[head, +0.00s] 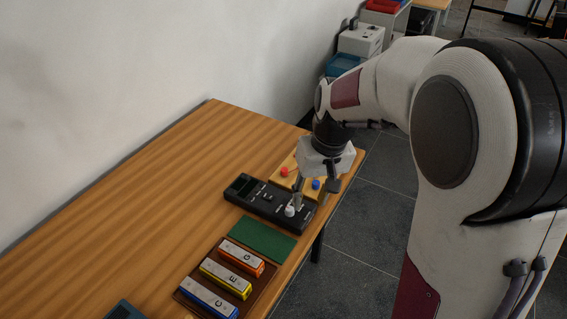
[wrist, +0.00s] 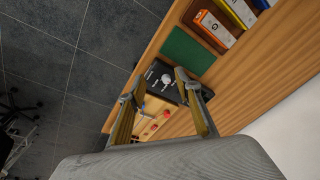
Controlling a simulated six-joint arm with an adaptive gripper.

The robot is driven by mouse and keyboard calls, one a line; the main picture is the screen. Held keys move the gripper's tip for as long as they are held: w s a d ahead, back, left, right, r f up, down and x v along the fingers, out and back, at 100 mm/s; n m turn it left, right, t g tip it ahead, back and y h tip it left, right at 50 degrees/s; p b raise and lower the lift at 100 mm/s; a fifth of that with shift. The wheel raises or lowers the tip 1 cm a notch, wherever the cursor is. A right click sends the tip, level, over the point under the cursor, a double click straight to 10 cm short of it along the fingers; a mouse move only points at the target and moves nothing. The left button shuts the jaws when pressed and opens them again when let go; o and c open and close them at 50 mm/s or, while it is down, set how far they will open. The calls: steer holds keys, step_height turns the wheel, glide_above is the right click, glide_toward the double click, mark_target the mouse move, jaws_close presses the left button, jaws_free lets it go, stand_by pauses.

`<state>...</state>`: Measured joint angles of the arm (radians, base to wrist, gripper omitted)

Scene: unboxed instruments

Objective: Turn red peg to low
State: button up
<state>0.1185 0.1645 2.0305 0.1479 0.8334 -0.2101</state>
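The red peg (head: 284,171) stands at the left part of a yellow wooden board (head: 299,181). A blue peg (head: 316,185) stands on the same board, to its right. My gripper (head: 315,190) is over the board's right part, right of the red peg, pointing down with its fingers spread. In the wrist view my gripper (wrist: 160,82) is open and nothing is held. Red parts (wrist: 166,114) of the board show between the fingers. Any low marking is too small to read.
A black box (head: 252,195) with a white knob (head: 289,211) lies in front of the board, close to my gripper. A green mat (head: 262,239) and a brown tray (head: 233,290) of coloured, lettered bars lie nearer. The table's left half (head: 140,210) is clear.

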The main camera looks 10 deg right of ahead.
mark_target(284, 169)
steer(key=w+f, duration=0.3)
steer(key=w, duration=0.2)
steer(key=w+d+f+n, duration=0.1)
steer(key=w+f, duration=0.2)
steer(key=w, duration=0.2)
steer(key=w+d+f+n+y, duration=0.1)
steer(key=w+f, duration=0.2)
steer(key=w, duration=0.2)
steer(key=shift+w+t, duration=0.1)
steer(key=shift+t, duration=0.3)
steer(key=w+n, duration=0.1)
steer(key=w, duration=0.2)
steer(key=shift+w+f+t, duration=0.1)
steer(key=shift+t, duration=0.2)
steer(key=w+r+n, duration=0.1)
steer(key=w, duration=0.1)
steer(key=w+r+n+t, duration=0.1)
steer(key=shift+w+d+r+n, duration=0.1)
steer(key=shift+w+r+n, duration=0.1)
steer(key=shift+w+n, duration=0.15)
steer(key=shift+x, duration=3.85)
jaws_close()
